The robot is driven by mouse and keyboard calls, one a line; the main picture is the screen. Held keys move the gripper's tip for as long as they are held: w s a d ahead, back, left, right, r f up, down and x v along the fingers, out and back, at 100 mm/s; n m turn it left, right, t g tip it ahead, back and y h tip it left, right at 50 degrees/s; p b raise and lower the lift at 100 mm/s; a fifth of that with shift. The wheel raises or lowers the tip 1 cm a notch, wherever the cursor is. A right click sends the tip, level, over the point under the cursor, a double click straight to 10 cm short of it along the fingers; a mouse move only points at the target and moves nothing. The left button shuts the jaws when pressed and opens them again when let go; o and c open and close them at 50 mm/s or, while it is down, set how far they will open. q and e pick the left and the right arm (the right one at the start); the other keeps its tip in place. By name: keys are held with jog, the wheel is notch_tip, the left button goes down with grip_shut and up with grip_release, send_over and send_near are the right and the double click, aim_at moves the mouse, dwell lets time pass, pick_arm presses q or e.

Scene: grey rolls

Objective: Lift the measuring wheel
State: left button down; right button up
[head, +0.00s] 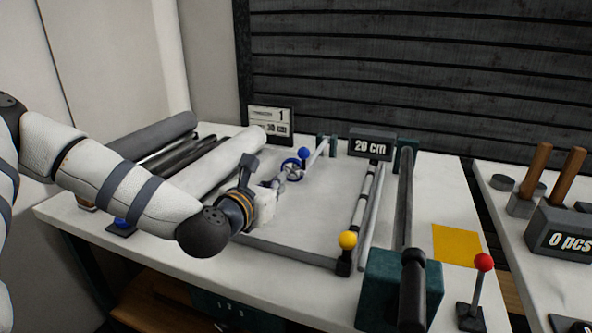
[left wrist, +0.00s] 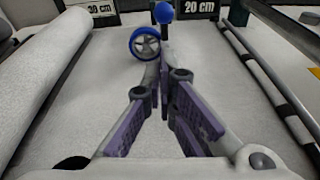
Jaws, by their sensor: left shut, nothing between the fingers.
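The measuring wheel (head: 292,168) has a blue rim and pale spokes. It stands near the middle of the white table, with a blue ball (head: 305,153) just beside it. In the left wrist view the wheel (left wrist: 146,43) is just beyond the fingertips, slightly left of centre, and the blue ball (left wrist: 164,12) is above and to its right. My left gripper (head: 276,185) is in front of the wheel, low over the table. In the left wrist view its purple-padded fingers (left wrist: 162,92) converge with nothing between them. Whether the fingertips touch the wheel I cannot tell.
A white roll (head: 222,160) and darker rolls lie left of my gripper. A rail with a yellow ball (head: 348,240) and a "20 cm" sign (head: 371,146) stands right. Further right are a dark roller (head: 405,200), yellow square (head: 455,246) and red-ball lever (head: 483,262).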

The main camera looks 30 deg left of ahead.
pick_arm(q)
jog(key=b+x, duration=0.1)
jog(key=x, duration=0.8)
jog(key=shift+f+b, duration=0.2)
jog(key=shift+b, duration=0.15)
jog(key=shift+w+a, duration=0.1)
jog(key=shift+w, duration=0.55)
pick_arm(e)
jog(key=shift+s+f+g, duration=0.4)
jog(key=shift+s+f, duration=0.5)
jog(key=shift+f, duration=0.2)
pick_arm(q)
jog(key=shift+r, duration=0.15)
